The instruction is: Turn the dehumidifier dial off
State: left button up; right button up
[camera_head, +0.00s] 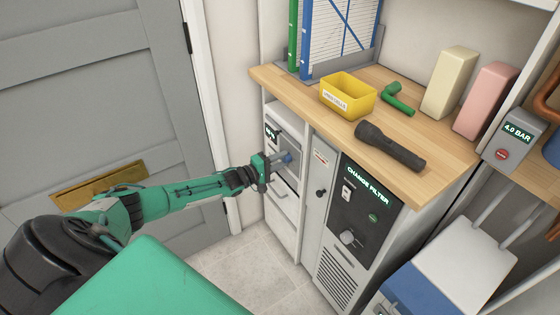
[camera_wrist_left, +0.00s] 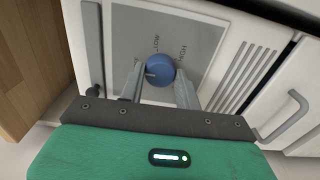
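The blue dial (camera_wrist_left: 160,70) sits on a grey panel between the fingertips of my left gripper (camera_wrist_left: 160,80). Its printed labels are partly legible, and a pale pointer mark shows on its left side. The two fingers stand apart, one on each side of the dial. They are very close to it, and I cannot tell whether either one touches. My right gripper is not in view.
A black panel (camera_head: 366,205) reading CHANGE FILTER, with a grey knob (camera_head: 348,237), is to the right. A grey door (camera_head: 90,90) is at left.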

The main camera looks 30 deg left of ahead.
pick_arm(q)
jog(key=o, duration=0.4)
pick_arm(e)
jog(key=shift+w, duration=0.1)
pick_arm(q)
jog(key=shift+s, duration=0.1)
jog(key=shift+p+v, duration=0.45)
jog(key=shift+v, duration=6.4)
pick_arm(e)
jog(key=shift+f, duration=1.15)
pick_arm(q)
jog(key=shift+d+f, duration=0.1)
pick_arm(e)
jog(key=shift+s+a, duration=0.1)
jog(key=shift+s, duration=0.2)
